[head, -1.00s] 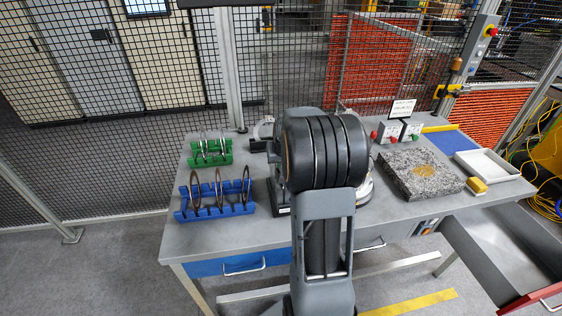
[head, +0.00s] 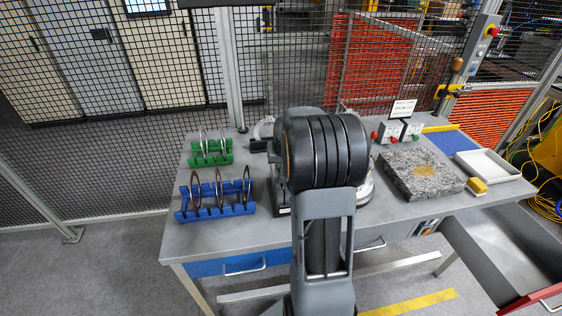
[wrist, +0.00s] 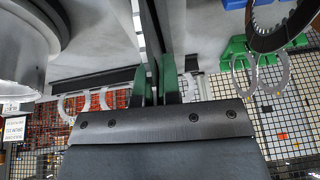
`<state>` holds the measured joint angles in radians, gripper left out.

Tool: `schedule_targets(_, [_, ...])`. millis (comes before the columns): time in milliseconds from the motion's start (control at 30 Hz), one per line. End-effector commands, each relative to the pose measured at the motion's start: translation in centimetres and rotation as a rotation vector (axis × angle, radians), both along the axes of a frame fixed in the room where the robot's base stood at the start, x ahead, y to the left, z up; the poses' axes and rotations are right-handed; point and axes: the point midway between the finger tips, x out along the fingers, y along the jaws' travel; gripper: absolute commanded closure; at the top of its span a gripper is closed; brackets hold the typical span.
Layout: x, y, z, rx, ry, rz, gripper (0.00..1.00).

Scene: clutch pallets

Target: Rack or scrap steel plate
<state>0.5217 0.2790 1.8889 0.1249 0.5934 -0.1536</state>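My gripper (wrist: 156,88) has green finger pads close together in the wrist view. A thin grey plate (wrist: 150,30), seen almost edge-on, runs between the pads and appears gripped; it looks like the steel plate. In the head view my own arm hides the gripper and this plate. The green rack (head: 211,158) holds several thin silver rings upright at the back left; it also shows at the right of the wrist view (wrist: 236,50). The blue rack (head: 215,210) in front of it holds several brown-dark rings (head: 219,188) upright.
A granite block (head: 420,178) lies on the right of the grey table, beside a pale tray (head: 487,164) and a yellow block (head: 477,186). Red and green button boxes (head: 388,131) stand behind. An open drawer (head: 500,255) juts out at front right. Mesh fencing closes the back.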

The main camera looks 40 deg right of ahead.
Motion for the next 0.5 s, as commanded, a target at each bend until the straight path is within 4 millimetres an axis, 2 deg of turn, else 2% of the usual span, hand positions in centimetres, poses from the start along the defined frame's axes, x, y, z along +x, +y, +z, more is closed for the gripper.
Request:
schedule_targets(33, [0.1,-0.2,1.0,-0.005,-0.010,-0.005,1.00])
schedule_targets(500, [0.3,-0.2,4.4,-0.008,-0.017,-0.005,1.00])
